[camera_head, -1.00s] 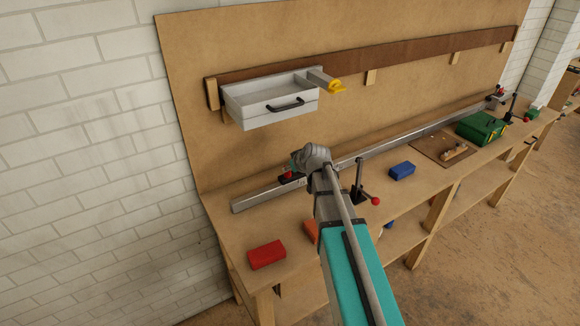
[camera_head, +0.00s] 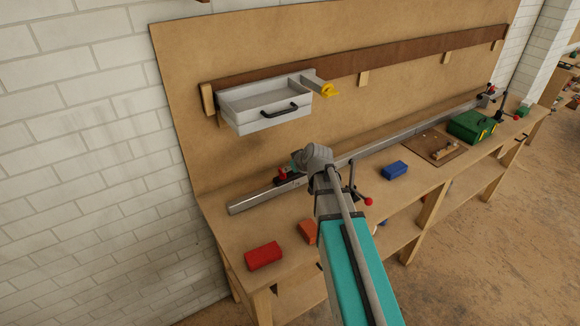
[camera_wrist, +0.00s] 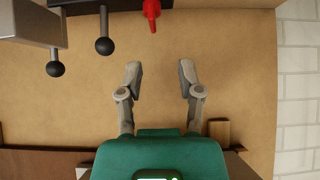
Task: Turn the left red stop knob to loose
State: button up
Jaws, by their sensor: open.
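The left red stop knob (camera_head: 281,176) shows in the head view as a small red part on the left end of the long grey rail (camera_head: 248,201), partly hidden behind my wrist. In the wrist view a red knob (camera_wrist: 152,12) points down from the top edge, beyond and apart from my fingertips. My gripper (camera_wrist: 160,76) is open, with nothing between its two grey fingers and the tan board behind them. In the head view my arm hides most of the gripper.
Two black ball handles (camera_wrist: 104,46) stand left of the red knob in the wrist view. A grey drawer (camera_head: 266,106) hangs above the rail. A red block (camera_head: 263,257), an orange block (camera_head: 308,231) and a blue block (camera_head: 395,170) lie on the bench. A red-tipped lever (camera_head: 367,201) stands at the rail's front.

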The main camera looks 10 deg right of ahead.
jog(key=shift+p+v, duration=1.65)
jog(key=shift+v, duration=0.9)
jog(key=shift+a+f, duration=0.1)
jog(key=s+a+f+m+g+h, duration=0.1)
jog(key=s+a+f+m+g, duration=0.1)
jog(key=s, duration=0.7)
jog(key=s+a+f+m+g+h, duration=0.1)
jog(key=s+f+g, duration=0.3)
jog(key=s, duration=0.5)
jog(key=a+g+h+b, duration=0.1)
jog(key=g, duration=0.1)
jog(key=shift+s+m+g, duration=0.3)
jog(key=shift+s+m, duration=0.05)
jog(key=shift+m, duration=0.05)
